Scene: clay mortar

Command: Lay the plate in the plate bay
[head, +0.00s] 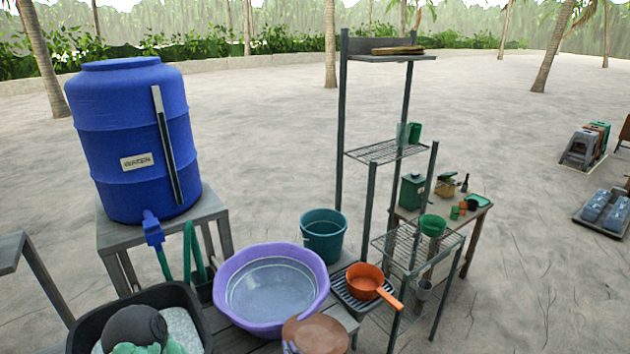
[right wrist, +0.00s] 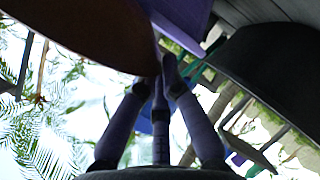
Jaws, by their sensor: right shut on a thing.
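A brown round plate (head: 315,335) shows at the bottom of the head view, in front of the purple basin. Its lower part is cut off by the frame edge. My right gripper (head: 289,346) is at its left edge, mostly out of frame. In the right wrist view the right gripper's fingers (right wrist: 163,75) are closed together on the rim of the plate (right wrist: 75,30), which is in the air. A dark slatted rack (head: 340,292) stands right of the basin; I cannot tell whether it holds the plate bay. My left gripper is not in view.
The purple basin (head: 318,263) holds clear water. An orange saucepan (head: 364,281) sits on the rack, its handle sticking out right. A teal bucket (head: 323,237) is behind, a tall metal shelf (head: 370,180) to the right, a black tub (head: 196,318) at lower left.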

